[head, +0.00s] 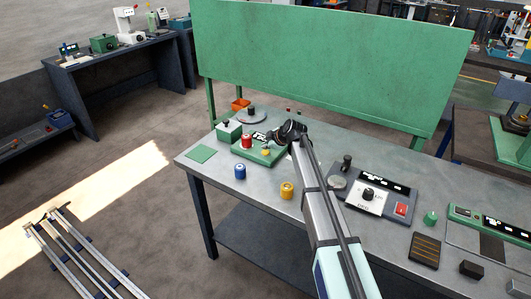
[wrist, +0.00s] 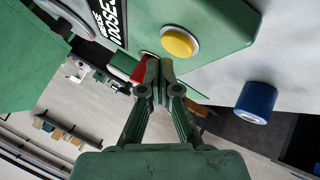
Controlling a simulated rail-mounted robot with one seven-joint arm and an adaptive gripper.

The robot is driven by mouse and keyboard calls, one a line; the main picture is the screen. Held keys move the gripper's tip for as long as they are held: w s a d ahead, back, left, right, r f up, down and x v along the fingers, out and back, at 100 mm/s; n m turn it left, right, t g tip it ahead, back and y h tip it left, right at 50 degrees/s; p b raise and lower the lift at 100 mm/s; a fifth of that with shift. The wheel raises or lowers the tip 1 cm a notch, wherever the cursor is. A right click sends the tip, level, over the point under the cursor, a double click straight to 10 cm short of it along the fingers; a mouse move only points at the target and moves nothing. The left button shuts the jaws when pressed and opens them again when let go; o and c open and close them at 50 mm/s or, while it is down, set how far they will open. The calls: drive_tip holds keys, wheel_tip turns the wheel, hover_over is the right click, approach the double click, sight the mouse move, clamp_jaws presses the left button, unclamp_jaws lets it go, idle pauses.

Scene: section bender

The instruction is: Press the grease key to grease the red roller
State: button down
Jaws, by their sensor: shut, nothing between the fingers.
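A green unit (head: 270,158) with a dark label panel sits near the table's left end. In the wrist view its label reads "DOSES", with part of the lettering cut off. A round yellow key (wrist: 178,43) in a pale ring is on this unit. The red roller (head: 247,142) stands upright at the unit's left part; a red piece (wrist: 122,66) shows partly behind my fingers in the wrist view. My gripper (wrist: 154,72) is shut and empty, its tips just below and left of the yellow key in the picture. I cannot tell whether they touch anything.
A blue roller (head: 240,171) and a yellow roller (head: 287,190) stand in front of the unit. A green box (head: 229,132) and a flat green pad (head: 201,154) lie left. A control panel (head: 372,192) is right of my arm. A green screen (head: 330,65) stands behind.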

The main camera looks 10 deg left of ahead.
sight(266, 152)
drive_tip(key=shift+f+b, duration=0.85)
drive_tip(key=shift+b, duration=0.4)
idle(0.8)
idle(0.4)
drive_tip(key=shift+r, duration=0.85)
drive_tip(key=shift+r+p, duration=0.3)
drive_tip(key=shift+r, duration=2.2)
